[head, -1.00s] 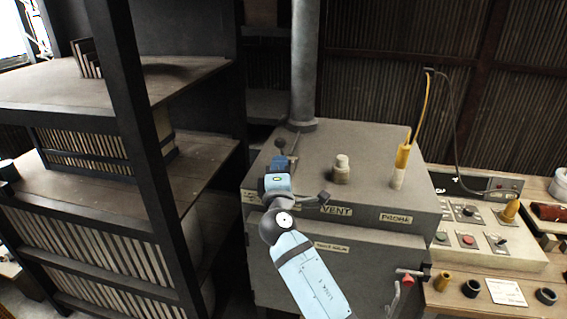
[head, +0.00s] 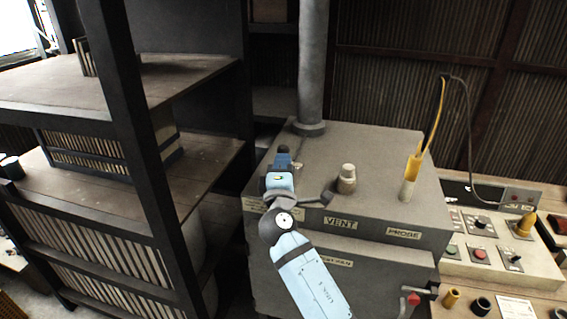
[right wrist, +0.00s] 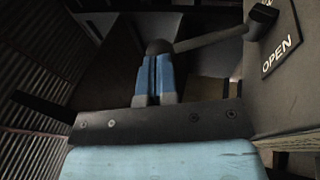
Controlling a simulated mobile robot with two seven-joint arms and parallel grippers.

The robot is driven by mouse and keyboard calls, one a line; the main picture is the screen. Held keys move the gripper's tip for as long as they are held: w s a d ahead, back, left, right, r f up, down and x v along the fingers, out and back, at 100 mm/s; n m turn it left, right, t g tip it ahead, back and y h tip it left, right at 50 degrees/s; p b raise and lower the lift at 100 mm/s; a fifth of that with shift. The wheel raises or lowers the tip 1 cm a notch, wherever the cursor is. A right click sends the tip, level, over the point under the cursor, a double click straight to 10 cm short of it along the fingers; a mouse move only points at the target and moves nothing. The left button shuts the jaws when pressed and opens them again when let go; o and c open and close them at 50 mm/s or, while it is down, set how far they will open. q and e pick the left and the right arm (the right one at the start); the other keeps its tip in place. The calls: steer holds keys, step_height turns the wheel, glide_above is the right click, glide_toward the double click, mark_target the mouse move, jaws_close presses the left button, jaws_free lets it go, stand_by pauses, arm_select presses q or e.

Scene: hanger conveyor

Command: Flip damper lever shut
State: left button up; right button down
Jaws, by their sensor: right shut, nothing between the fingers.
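The damper lever has a dark round knob (head: 283,149) and a thin rod, beside the flue pipe on top of the grey box. In the right wrist view the knob (right wrist: 157,46) stands at the fingertips, and the rod (right wrist: 212,37) runs right to a dark pivot by an OPEN plate (right wrist: 276,56). My right gripper (head: 282,161) is shut and empty, its tips at the knob; it shows at the blue fingers (right wrist: 157,58) too. I cannot tell whether they touch. My left gripper is not in view.
The grey box (head: 385,165) carries the flue pipe (head: 312,65), a vent cap (head: 347,178) and a yellow probe (head: 412,168) with a cable. A dark shelf rack (head: 150,150) stands close on the left. A control panel (head: 490,250) is at the right.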

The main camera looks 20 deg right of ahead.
steer(key=s+d+b+x, duration=0.1)
steer(key=b+x, duration=0.3)
steer(key=x, duration=0.8)
steer(key=shift+w+d, duration=0.3)
steer(key=shift+d, duration=0.55)
steer(key=shift+r, duration=0.1)
